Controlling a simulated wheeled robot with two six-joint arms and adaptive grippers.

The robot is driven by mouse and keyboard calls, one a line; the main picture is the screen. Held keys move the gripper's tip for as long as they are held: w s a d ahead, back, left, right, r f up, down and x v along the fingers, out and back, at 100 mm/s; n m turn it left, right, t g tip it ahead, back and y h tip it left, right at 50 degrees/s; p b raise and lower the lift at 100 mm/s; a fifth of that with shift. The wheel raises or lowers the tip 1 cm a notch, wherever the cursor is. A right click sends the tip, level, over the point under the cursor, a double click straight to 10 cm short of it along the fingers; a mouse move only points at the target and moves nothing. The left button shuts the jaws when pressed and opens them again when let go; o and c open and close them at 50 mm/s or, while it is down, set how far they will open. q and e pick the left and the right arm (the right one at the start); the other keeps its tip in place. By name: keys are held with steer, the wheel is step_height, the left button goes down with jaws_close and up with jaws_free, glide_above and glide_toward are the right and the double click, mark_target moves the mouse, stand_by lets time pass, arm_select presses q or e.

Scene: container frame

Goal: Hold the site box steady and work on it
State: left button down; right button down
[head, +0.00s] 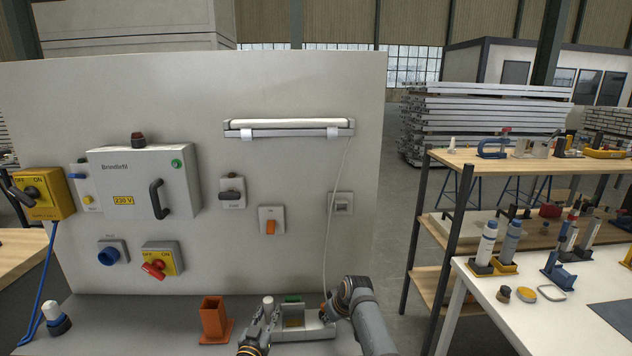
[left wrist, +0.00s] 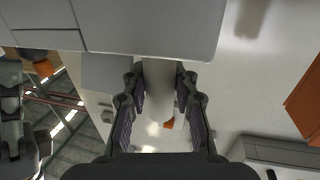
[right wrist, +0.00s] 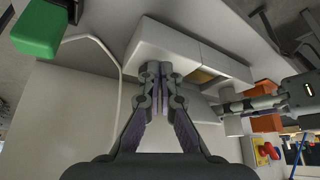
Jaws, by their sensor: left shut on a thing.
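The site box (head: 305,334) is a pale grey open box on the bench, with a yellowish part inside. A pale round post (head: 268,301) stands at its left end. My left gripper (head: 266,318) is shut on this post (left wrist: 160,92), with a finger on each side in the left wrist view. The box wall (left wrist: 150,25) fills the top of that view. My right gripper (head: 327,309) is at the box's right end. In the right wrist view its fingertips (right wrist: 157,70) are together beside the box (right wrist: 165,45), with nothing visible between them. Exact contact is unclear.
A green block (head: 293,298) shows behind the box. A thin white cord (head: 327,230) hangs from the wall lamp (head: 290,128) towards my right gripper. An orange holder (head: 213,320) stands left of the box. The upright panel (head: 90,250) carries switches and closes off the back.

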steer(key=shift+s, duration=0.15)
steer(key=shift+s+d, duration=0.15)
steer(key=shift+s, duration=0.1)
step_height(320, 180, up, 6)
stand_by(0.6)
steer(key=shift+w+d+f, duration=0.2)
steer(key=shift+d+f, duration=0.15)
steer(key=shift+f, duration=0.65)
steer(key=shift+w+d+f, duration=0.15)
steer(key=shift+d+f, duration=0.2)
steer(key=shift+f, duration=0.6)
steer(key=shift+w+d+f, duration=0.2)
steer(key=shift+d+f, duration=0.15)
steer(key=shift+f, duration=0.65)
steer(key=shift+w+a, duration=0.35)
steer(key=shift+a, duration=0.2)
